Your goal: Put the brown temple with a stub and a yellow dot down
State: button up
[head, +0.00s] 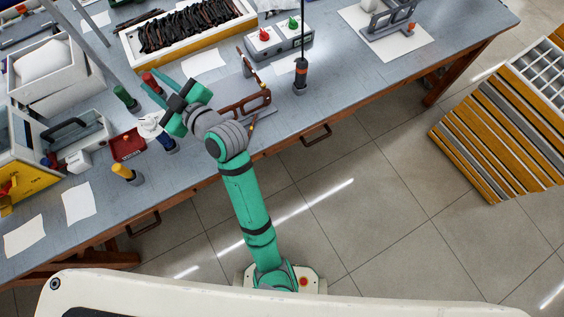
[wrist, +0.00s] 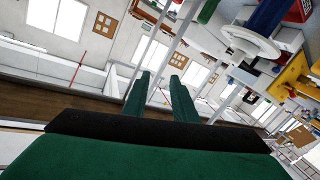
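My gripper (head: 153,86) is raised over the left part of the bench in the head view, its fingers pointing up and left. In the wrist view its two green fingers (wrist: 160,77) stand apart with nothing visible between them. A brown eyeglass front (head: 250,105) rests on a grey fixture, right of my gripper. A thin brown piece (head: 246,62) that looks like a temple lies behind it, apart from my gripper.
A yellow-and-white tray (head: 135,58) of many dark temples is at the back. A grey box with red and green knobs (head: 280,40) and a black-and-orange tool (head: 300,75) stand to the right. A red tray (head: 127,145) and capped bottles crowd the left near my gripper.

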jog(key=s+d+f+m+t+h, duration=0.3)
jog(key=s+d+f+m+h, duration=0.15)
jog(key=d+f+m, duration=0.35)
jog(key=s+d+f+m+t+h, duration=0.35)
jog(key=d+f+m+h, duration=0.2)
jog(key=d, duration=0.45)
jog(key=s+d+f+h, duration=0.1)
jog(key=s+d+h, duration=0.1)
jog(key=s+d, duration=0.6)
jog(key=s+d+f+m+g+h, duration=0.1)
jog(key=s+d+h, duration=0.1)
jog(key=s+d, duration=0.6)
jog(key=f+v, duration=0.1)
jog(key=v, duration=0.4)
jog(key=shift+s+d, duration=0.2)
jog(key=shift+d, duration=0.05)
jog(key=shift+s+f, duration=0.1)
